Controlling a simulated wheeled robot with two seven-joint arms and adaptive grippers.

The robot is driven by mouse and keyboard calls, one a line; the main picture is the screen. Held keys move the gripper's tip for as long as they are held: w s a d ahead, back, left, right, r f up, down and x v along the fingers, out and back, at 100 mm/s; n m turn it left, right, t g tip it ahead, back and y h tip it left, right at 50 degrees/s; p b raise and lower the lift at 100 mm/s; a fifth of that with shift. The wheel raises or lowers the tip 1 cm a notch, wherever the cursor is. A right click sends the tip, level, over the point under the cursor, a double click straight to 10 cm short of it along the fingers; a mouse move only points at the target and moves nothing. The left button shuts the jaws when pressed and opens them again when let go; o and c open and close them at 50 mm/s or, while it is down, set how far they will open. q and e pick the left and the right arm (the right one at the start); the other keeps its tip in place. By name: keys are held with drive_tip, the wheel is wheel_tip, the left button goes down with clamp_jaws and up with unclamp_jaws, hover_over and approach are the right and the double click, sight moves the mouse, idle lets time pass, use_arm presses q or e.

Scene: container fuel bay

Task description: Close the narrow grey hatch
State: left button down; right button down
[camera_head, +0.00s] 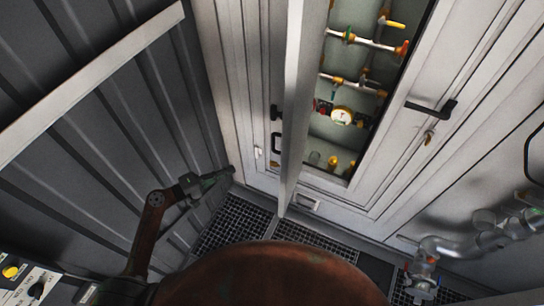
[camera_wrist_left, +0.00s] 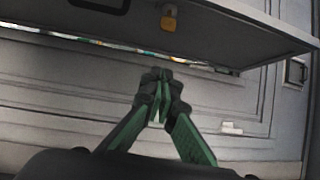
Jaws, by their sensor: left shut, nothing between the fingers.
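The narrow grey hatch (camera_head: 300,95) stands open in the head view, seen nearly edge-on. To its right is the opening (camera_head: 345,158) with pipes, valves and a gauge inside. A black handle (camera_head: 276,142) shows just left of the hatch edge. My left gripper (camera_head: 230,173) is low on the left, apart from the hatch, with its fingers closed and empty. In the left wrist view the shut green fingers (camera_wrist_left: 158,82) point toward a grey panel (camera_wrist_left: 235,38), probably the hatch, with a yellow padlock (camera_wrist_left: 169,18). I cannot tell if they touch it. My right gripper is not in view.
A ribbed dark wall (camera_head: 95,110) stands close on the left of my left arm. Dark floor grating (camera_head: 232,222) lies below. Grey pipework (camera_head: 465,243) with a valve is at the lower right. Another black handle (camera_head: 432,108) sits right of the opening.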

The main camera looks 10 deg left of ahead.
use_arm(q)
drive_tip(key=s+d+r+m+g+h, duration=0.1)
drive_tip(key=s+d+r+m+h, duration=0.2)
drive_tip(key=r, duration=0.6)
drive_tip(key=w+d+p, duration=0.2)
drive_tip(key=d, duration=0.4)
drive_tip(key=w+d+n+p, duration=0.1)
drive_tip(key=w+d+p, duration=0.2)
drive_tip(key=d, duration=0.4)
drive_tip(key=shift+f, duration=0.3)
drive_tip(key=shift+d, duration=0.1)
